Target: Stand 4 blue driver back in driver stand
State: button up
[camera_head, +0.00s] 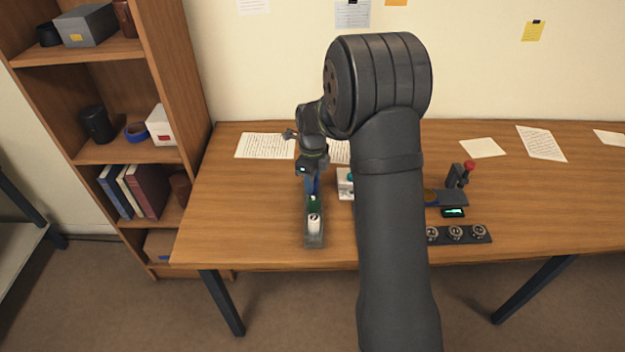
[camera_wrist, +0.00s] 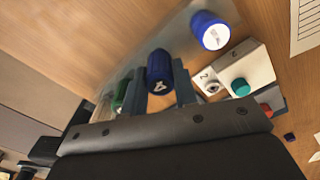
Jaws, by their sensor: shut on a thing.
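The blue driver marked 4 (camera_wrist: 158,68) is between the two fingers of my gripper (camera_wrist: 160,92) in the wrist view. My gripper is shut on it, and its marked end faces the wrist camera. In the head view my gripper (camera_head: 312,178) is over the far part of the long, clear-grey driver stand (camera_head: 314,241). The driver is in line with the stand; its lower end is hidden, so I cannot tell how deep it sits. A second blue driver (camera_wrist: 211,32) with a white marked top stands farther along. A green driver (camera_wrist: 121,91) shows beside the left finger.
A white box with a teal button (camera_wrist: 252,66) stands close beside the stand. A white driver (camera_head: 313,224) is at the stand's near end. A dark strip with round parts (camera_head: 456,233) and a red-knobbed fixture (camera_head: 467,168) are to the right.

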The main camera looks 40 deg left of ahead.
jog(key=shift+f, duration=0.35)
jog(key=o, duration=1.5)
jog(key=shift+c, duration=0.2)
jog(key=shift+r, duration=3.5)
jog(key=shift+f, duration=0.1)
jog(key=shift+f, duration=3.4)
jog(key=shift+r, duration=4.65)
